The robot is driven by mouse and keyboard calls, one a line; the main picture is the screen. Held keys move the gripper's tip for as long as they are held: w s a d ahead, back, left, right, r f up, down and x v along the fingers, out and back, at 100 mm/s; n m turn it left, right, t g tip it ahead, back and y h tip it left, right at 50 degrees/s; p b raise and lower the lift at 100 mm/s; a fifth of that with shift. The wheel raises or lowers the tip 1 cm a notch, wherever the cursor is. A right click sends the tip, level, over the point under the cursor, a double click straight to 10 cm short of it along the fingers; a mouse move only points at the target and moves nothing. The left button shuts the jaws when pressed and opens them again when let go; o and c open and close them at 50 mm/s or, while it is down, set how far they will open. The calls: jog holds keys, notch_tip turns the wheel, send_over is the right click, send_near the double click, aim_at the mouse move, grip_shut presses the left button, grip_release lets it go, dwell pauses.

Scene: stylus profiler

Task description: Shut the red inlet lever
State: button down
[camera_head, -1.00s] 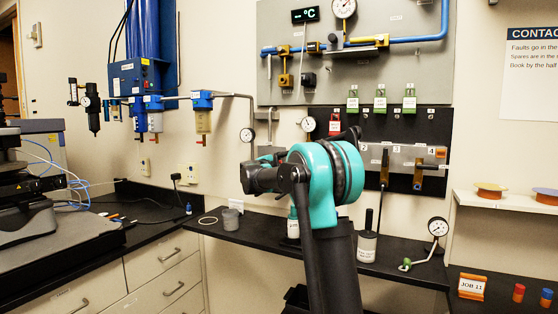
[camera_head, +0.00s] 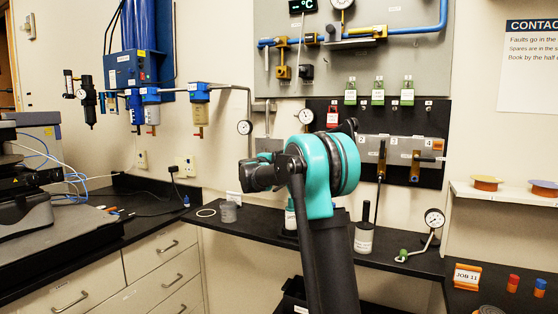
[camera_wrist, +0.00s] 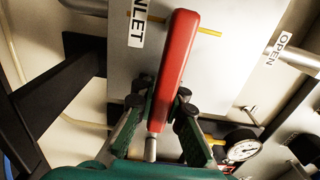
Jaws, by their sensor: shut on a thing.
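The red inlet lever (camera_wrist: 177,52) shows in the wrist view as a long red handle on a thin metal stem, running up the middle and leaning slightly right. My gripper (camera_wrist: 161,104) is shut on the lower part of the red handle, with one dark green finger on each side. A white label reading INLET (camera_wrist: 138,24) is left of the lever, and a label reading OPEN (camera_wrist: 278,48) is at the right. In the head view the lever and my gripper are hidden, apparently behind my own teal and black arm.
A pale panel (camera_wrist: 222,75) lies behind the lever, with a round gauge (camera_wrist: 238,148) at lower right. In the head view, a black worktop (camera_head: 262,225) carries a white bottle (camera_head: 363,238) and a gauge on a stand (camera_head: 433,219). A shelf (camera_head: 500,194) is at the right.

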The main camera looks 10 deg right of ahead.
jog(key=c, duration=1.5)
grip_release()
jog(key=shift+c, duration=0.2)
jog(key=v, duration=1.2)
